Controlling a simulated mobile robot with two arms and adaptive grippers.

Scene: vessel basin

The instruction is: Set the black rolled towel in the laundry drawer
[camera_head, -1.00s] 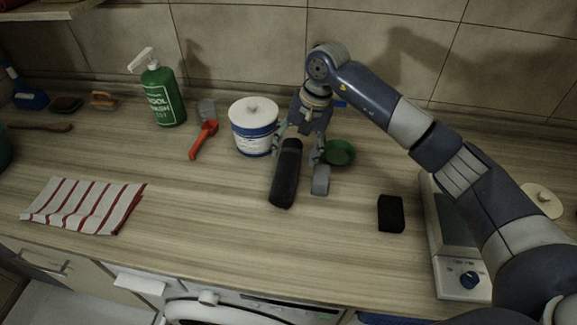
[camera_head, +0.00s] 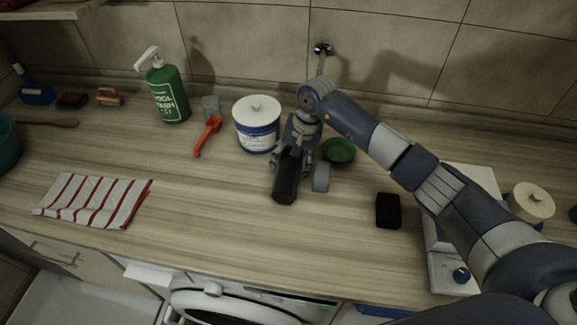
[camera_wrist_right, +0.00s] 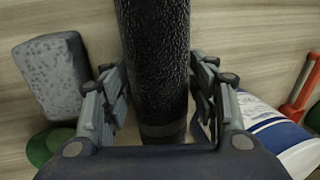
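The black rolled towel (camera_head: 286,180) lies on the wooden counter, left of a grey block; it also shows in the right wrist view (camera_wrist_right: 157,60). My right gripper (camera_head: 291,160) is low over its far end. In the right wrist view its fingers stand on either side of the roll, very close to it; I see no clear grip. My left gripper is not in view. Below the counter, a small white drawer (camera_head: 148,275) sticks out at the washing machine's upper left. A pale open space (camera_head: 55,295) shows at the lower left; I cannot tell which is the laundry drawer.
The grey block (camera_head: 321,178) and green bowl (camera_head: 338,151) are close right of the gripper. A black block (camera_head: 388,210) lies right. A striped cloth (camera_head: 95,201) lies left; the front middle counter is clear.

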